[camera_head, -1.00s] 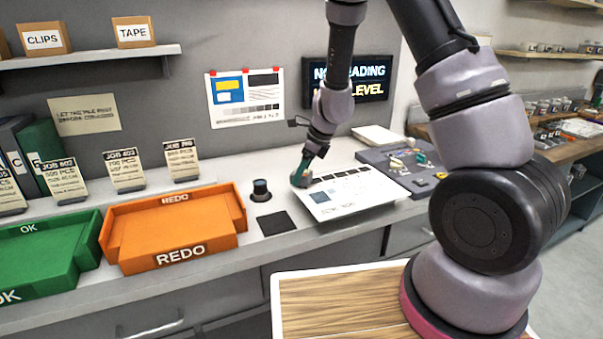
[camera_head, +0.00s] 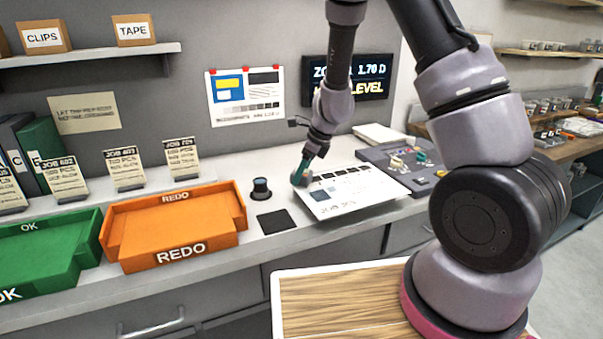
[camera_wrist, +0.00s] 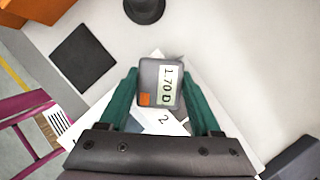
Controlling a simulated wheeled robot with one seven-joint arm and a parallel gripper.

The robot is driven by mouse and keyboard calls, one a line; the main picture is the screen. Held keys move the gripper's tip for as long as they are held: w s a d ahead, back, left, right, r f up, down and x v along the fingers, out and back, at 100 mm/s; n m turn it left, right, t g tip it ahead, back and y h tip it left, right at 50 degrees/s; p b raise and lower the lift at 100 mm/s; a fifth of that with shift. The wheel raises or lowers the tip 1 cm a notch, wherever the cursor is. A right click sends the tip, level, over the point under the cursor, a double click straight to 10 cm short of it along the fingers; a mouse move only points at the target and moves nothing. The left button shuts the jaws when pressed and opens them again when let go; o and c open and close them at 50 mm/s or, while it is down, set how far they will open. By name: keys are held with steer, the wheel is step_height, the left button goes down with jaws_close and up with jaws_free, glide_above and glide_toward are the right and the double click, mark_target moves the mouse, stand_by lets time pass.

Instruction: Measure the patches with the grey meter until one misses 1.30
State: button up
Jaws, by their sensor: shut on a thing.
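My gripper (camera_wrist: 165,98) has its two teal fingers shut on the sides of the grey meter (camera_wrist: 150,76), whose small screen reads 1.70 D. In the head view my gripper (camera_head: 302,172) is at the left end of the printed sheet (camera_head: 352,200), low over its row of dark patches (camera_head: 350,172). I cannot tell whether the meter touches the paper; the patch under it is hidden. A "2" shows on the sheet just below the meter in the wrist view. The wall display (camera_head: 350,77) reads 1.70 D and LEVEL; its zone number is hidden by my arm.
An orange REDO tray (camera_head: 172,228) and a green OK tray (camera_head: 45,262) stand left on the counter. A dark round knob-like object (camera_head: 261,188) and a black square pad (camera_head: 276,221) lie between tray and sheet. A grey console (camera_head: 405,170) is to the right.

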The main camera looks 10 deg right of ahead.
steer(key=shift+r, duration=1.5)
steer(key=shift+s, duration=0.1)
